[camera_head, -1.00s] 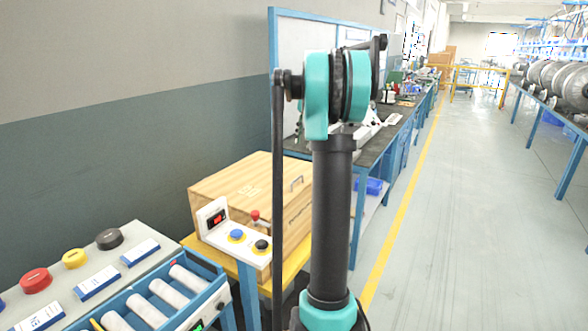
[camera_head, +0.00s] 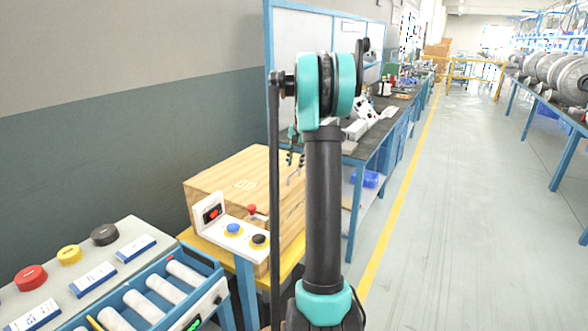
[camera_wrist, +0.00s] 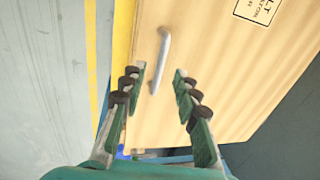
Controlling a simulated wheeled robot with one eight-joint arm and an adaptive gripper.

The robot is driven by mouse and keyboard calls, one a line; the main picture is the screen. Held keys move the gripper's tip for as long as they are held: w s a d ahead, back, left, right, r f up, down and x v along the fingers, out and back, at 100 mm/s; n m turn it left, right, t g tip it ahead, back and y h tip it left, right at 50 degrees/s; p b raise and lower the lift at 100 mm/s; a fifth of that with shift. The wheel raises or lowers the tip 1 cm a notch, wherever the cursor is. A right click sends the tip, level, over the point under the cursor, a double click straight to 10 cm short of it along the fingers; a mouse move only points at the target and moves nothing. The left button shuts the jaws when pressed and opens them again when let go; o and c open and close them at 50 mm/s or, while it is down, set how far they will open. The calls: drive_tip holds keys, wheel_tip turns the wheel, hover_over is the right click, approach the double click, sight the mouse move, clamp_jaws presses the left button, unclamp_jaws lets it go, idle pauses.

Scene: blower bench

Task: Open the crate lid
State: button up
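The wooden crate (camera_head: 215,180) stands on a yellow-topped stand, its lid shut. In the wrist view the pale wooden lid (camera_wrist: 205,55) fills the middle, with printed lettering at upper right. A grey metal handle (camera_wrist: 161,60) sits on it near the yellow edge. My gripper (camera_wrist: 158,78) is open, its fingers apart on either side of the handle's lower end. I cannot tell how far above the handle they are. In the head view my gripper (camera_head: 295,158) shows beside the arm at the crate's right side; the arm hides part of the crate.
A control post with blue and black buttons (camera_head: 245,238) and a red-knobbed lever stands before the crate. A button panel (camera_head: 70,262) and a roller tray (camera_head: 160,295) are at lower left. A workbench (camera_head: 375,125) runs behind. The aisle floor (camera_head: 450,220) at right is clear.

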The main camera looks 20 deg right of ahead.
drive_tip(key=shift+w+a+f, duration=0.1)
drive_tip(key=shift+f, duration=0.55)
drive_tip(key=shift+w+a+f, duration=0.1)
drive_tip(key=shift+f, duration=0.55)
drive_tip(key=shift+c, duration=0.4)
clamp_jaws()
